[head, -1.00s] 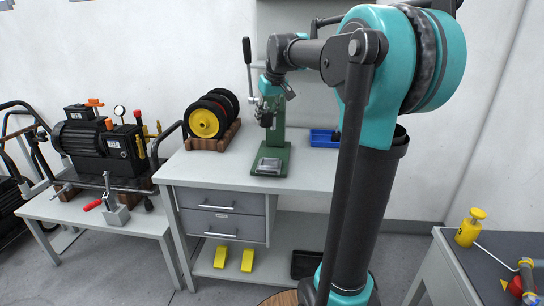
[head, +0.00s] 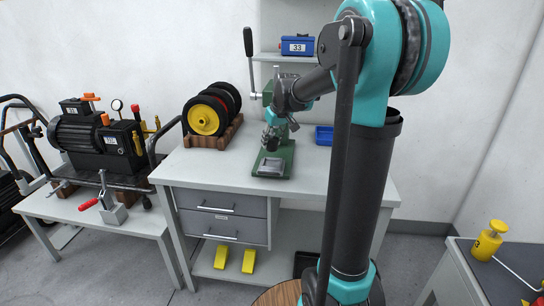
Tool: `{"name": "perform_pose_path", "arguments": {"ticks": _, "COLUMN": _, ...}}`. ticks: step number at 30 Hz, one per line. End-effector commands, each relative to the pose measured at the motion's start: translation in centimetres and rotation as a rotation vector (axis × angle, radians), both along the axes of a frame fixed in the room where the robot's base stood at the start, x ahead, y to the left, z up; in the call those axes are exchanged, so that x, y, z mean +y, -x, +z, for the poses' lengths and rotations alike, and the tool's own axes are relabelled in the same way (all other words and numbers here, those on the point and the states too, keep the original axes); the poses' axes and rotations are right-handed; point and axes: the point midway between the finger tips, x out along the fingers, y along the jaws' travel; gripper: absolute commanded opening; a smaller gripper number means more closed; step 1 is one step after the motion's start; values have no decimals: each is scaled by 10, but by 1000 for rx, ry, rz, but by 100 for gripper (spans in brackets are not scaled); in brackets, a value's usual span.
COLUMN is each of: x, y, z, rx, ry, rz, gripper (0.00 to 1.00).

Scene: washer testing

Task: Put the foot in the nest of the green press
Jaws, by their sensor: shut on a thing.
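The green press (head: 288,165) stands on the grey workbench, with its black-handled lever (head: 248,42) raised at the left. Its metal nest (head: 270,174) lies on the front of the green base and looks empty. My gripper (head: 272,138) is in front of the press column, a little above and behind the nest in the picture. It is shut on a small dark thing, apparently the foot (head: 271,145). The foot is tiny here and partly hidden by the fingers, so its shape and tilt are unclear. It appears apart from the nest.
Wheels on a wooden rack (head: 213,114) stand left of the press. A blue bin (head: 324,135) sits to its right, and a shelf behind holds a blue box marked 33 (head: 297,46). The bench top (head: 215,166) at front left is clear.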

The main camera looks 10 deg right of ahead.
Motion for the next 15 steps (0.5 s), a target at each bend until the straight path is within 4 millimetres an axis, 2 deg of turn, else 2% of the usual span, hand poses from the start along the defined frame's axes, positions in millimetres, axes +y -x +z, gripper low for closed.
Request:
{"name": "perform_pose_path", "arguments": {"ticks": 3, "x": 0, "y": 0, "z": -19, "rx": 0, "ry": 0, "rz": 0, "gripper": 6}}
{"name": "perform_pose_path", "arguments": {"ticks": 8, "x": 0, "y": 0, "z": -30, "rx": 0, "ry": 0, "rz": 0, "gripper": 6}}
{"name": "perform_pose_path", "arguments": {"ticks": 15, "x": 0, "y": 0, "z": -60, "rx": 0, "ry": 0, "rz": 0, "gripper": 6}}
